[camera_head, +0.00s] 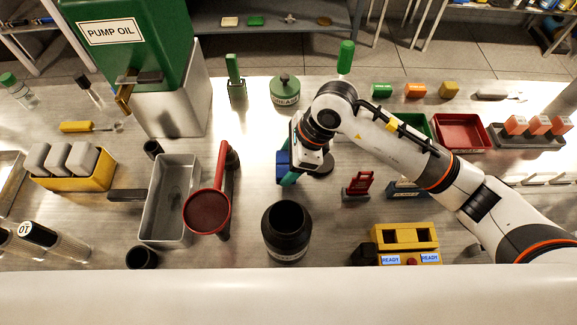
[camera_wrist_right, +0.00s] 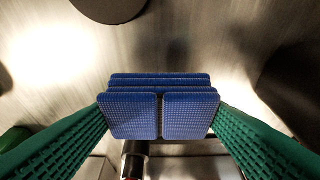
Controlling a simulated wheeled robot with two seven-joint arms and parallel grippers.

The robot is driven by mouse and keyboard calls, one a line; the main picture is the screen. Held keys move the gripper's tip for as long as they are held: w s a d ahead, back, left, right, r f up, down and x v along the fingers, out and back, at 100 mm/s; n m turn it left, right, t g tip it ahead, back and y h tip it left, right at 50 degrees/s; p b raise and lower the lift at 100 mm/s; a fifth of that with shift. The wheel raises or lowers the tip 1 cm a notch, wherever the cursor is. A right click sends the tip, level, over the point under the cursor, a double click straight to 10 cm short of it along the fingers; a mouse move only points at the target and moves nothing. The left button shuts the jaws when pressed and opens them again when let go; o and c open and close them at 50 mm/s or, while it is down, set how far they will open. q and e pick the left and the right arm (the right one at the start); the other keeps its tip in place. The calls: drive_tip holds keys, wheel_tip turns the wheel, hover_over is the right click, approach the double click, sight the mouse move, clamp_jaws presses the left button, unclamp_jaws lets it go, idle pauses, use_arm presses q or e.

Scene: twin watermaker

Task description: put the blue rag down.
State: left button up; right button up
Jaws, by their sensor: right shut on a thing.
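The blue rag (camera_wrist_right: 160,108) is a folded, textured block in the right wrist view. It sits between the two green ribbed fingers of my right gripper (camera_wrist_right: 160,115), which are shut on it from both sides. In the head view the blue rag (camera_head: 284,164) shows at the end of my right arm, over the middle of the metal bench (camera_head: 255,215). My right gripper (camera_head: 287,175) is partly hidden there by its own wrist. The gap between rag and bench is hard to judge. My left gripper does not show.
A black jar (camera_head: 287,232) stands just in front of the rag. A red funnel (camera_head: 207,211) and grey tray (camera_head: 170,205) lie to the left. A green grease tin (camera_head: 285,92) stands behind. A red tag holder (camera_head: 358,186) and yellow READY block (camera_head: 406,243) are to the right.

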wheel_tip(320, 180, down, 3)
drive_tip(key=shift+f+p, duration=0.2)
drive_tip(key=shift+p, duration=0.1)
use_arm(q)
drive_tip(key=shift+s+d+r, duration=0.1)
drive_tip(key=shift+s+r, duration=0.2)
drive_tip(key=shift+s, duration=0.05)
use_arm(e)
drive_tip(key=shift+f, duration=0.25)
drive_tip(key=o, duration=1)
drive_tip(key=shift+r, duration=0.1)
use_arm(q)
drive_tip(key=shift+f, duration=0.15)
